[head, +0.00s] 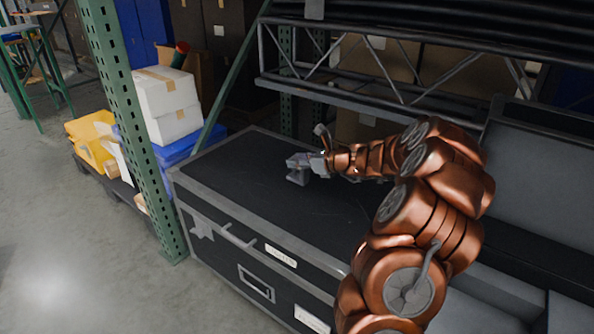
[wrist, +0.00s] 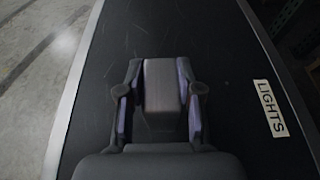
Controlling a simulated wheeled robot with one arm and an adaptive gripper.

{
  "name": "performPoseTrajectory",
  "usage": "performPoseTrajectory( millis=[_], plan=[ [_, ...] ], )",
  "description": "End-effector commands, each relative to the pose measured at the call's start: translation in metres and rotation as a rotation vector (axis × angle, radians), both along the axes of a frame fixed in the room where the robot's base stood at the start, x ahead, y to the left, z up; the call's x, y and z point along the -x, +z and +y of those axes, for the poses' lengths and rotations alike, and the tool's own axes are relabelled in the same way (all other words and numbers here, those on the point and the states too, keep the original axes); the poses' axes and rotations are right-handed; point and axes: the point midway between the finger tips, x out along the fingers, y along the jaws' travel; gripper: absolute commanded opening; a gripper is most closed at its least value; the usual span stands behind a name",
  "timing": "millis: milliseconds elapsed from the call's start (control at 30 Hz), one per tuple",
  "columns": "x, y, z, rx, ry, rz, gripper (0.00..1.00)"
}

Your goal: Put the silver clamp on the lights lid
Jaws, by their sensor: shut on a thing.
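The silver clamp (wrist: 162,84) is between my gripper's fingers in the wrist view, and it also shows in the head view (head: 298,174) at the end of my arm. My gripper (wrist: 160,100) is shut on the clamp, one finger on each side. The clamp is over the black lid of the lights case (head: 235,165). I cannot tell whether the clamp touches the lid. The lid also fills most of the wrist view (wrist: 230,60). A white LIGHTS label (wrist: 271,108) shows at the right there.
A green upright post (head: 135,130) stands at the case's left front corner. A metal truss (head: 390,65) runs behind the case. The lid around the clamp is clear.

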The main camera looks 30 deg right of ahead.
Motion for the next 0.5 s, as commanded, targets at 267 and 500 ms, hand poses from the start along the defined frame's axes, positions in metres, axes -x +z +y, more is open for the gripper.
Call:
performPoseTrajectory(
  millis=[267, 500],
  plan=[
    [-0.011, -0.008, -0.003, 0.001, -0.002, -0.002, 0.00],
    [-0.010, -0.037, -0.002, -0.001, 0.000, 0.000, 0.00]
  ],
)
